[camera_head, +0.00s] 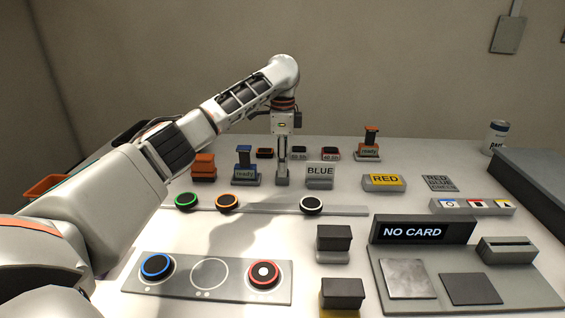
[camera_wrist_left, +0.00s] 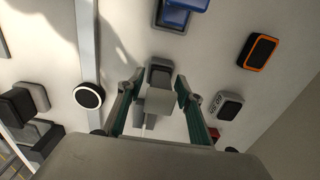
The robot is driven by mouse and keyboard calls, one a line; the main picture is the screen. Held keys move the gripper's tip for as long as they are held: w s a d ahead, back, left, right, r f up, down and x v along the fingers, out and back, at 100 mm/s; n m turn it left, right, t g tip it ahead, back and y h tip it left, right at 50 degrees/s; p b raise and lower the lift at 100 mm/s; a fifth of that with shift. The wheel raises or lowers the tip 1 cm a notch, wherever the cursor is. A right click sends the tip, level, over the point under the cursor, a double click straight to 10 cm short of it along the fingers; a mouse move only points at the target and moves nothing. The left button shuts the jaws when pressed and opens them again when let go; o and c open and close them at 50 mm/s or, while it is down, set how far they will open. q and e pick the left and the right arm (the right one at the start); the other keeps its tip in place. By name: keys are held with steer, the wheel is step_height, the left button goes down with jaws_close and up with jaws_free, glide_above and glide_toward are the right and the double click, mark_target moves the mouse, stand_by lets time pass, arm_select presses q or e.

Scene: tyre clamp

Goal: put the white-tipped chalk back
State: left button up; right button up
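My left gripper (camera_head: 282,160) points straight down at the back middle of the table. In the left wrist view its two green-lined fingers (camera_wrist_left: 158,88) are spread apart on either side of a pale grey block (camera_wrist_left: 159,103). Narrow gaps seem to show beside the block. A thin white piece (camera_wrist_left: 143,126) shows below it; I cannot tell whether this is the white-tipped chalk. The block is over or on a small dark grey stand (camera_wrist_left: 159,73), whose grey base (camera_head: 282,181) shows in the head view under the gripper. My right gripper is not in view.
A "BLUE" sign (camera_head: 320,171) is close on the right. A rail (camera_head: 270,208) with several round pucks lies in front. A "NO CARD" panel (camera_head: 422,231) stands front right.

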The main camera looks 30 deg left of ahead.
arm_select(q)
steer(key=shift+r+b, duration=0.3)
steer(key=shift+b, duration=0.15)
step_height(320, 180, up, 7)
steer(key=p, duration=0.3)
steer(key=shift+f, duration=0.15)
step_height(320, 180, up, 4)
steer(key=shift+r+p, duration=0.1)
steer(key=shift+p, duration=1.1)
steer(key=shift+r, duration=0.65)
steer(key=shift+r+p, duration=0.1)
steer(key=shift+p, duration=0.2)
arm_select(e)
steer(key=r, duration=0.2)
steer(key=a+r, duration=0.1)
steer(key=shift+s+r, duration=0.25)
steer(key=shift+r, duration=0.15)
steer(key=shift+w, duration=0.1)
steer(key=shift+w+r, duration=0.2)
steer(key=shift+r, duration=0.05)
